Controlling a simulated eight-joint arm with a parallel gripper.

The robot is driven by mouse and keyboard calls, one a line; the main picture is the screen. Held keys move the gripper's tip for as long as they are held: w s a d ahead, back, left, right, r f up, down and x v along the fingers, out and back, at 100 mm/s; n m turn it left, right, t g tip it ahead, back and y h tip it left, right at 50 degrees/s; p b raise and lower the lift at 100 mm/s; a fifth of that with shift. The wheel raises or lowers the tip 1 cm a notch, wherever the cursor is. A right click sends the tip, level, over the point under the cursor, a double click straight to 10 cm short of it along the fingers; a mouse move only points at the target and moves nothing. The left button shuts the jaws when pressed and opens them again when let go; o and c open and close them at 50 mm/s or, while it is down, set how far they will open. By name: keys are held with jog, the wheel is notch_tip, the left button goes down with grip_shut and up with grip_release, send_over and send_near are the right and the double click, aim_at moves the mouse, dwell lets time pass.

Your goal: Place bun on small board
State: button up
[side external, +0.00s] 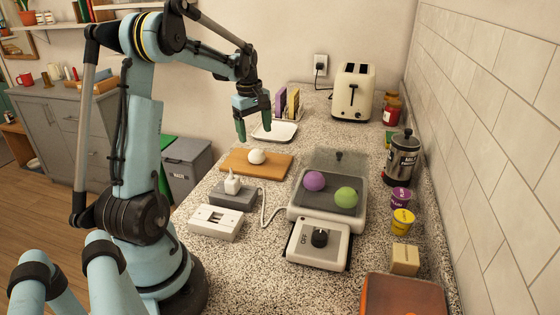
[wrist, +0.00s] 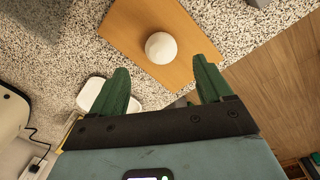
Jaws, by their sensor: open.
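A round white bun (side external: 257,156) sits on a small wooden board (side external: 276,168) on the counter. In the wrist view, the bun (wrist: 161,48) rests on the bare board (wrist: 133,30), just beyond my fingertips. My gripper (side external: 254,124) is open and empty, with its green fingers pointing down, above and behind the board in the side view. In the wrist view, my gripper's two fingers (wrist: 162,74) are spread apart with nothing between them.
A white tray (side external: 274,132) lies behind the board. A grey block with a white plug (side external: 233,190) and a socket box (side external: 215,222) stand in front of the board. A toaster (side external: 353,92) is at the back.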

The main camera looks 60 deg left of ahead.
jog(key=w+d+r+m+t+y, duration=0.1)
jog(key=d+r+m, duration=0.25)
jog(key=d, duration=0.45)
jog(key=d+r+m+t, duration=0.1)
jog(key=d+r+m, duration=0.2)
jog(key=d+m, duration=0.35)
jog(key=s+d+f+m+t, duration=0.1)
jog(key=s+d+m+t, duration=0.1)
jog(key=d+m, duration=0.3)
jog(key=s+d+f+m+t+h, duration=0.1)
jog(key=s+d+f+m+t, duration=0.1)
jog(key=d, duration=1)
jog(key=s+m, duration=0.1)
jog(key=m, duration=0.1)
jog(key=shift+s+d+m, duration=0.15)
jog(key=shift+s+m, duration=0.05)
jog(key=shift+m, duration=0.2)
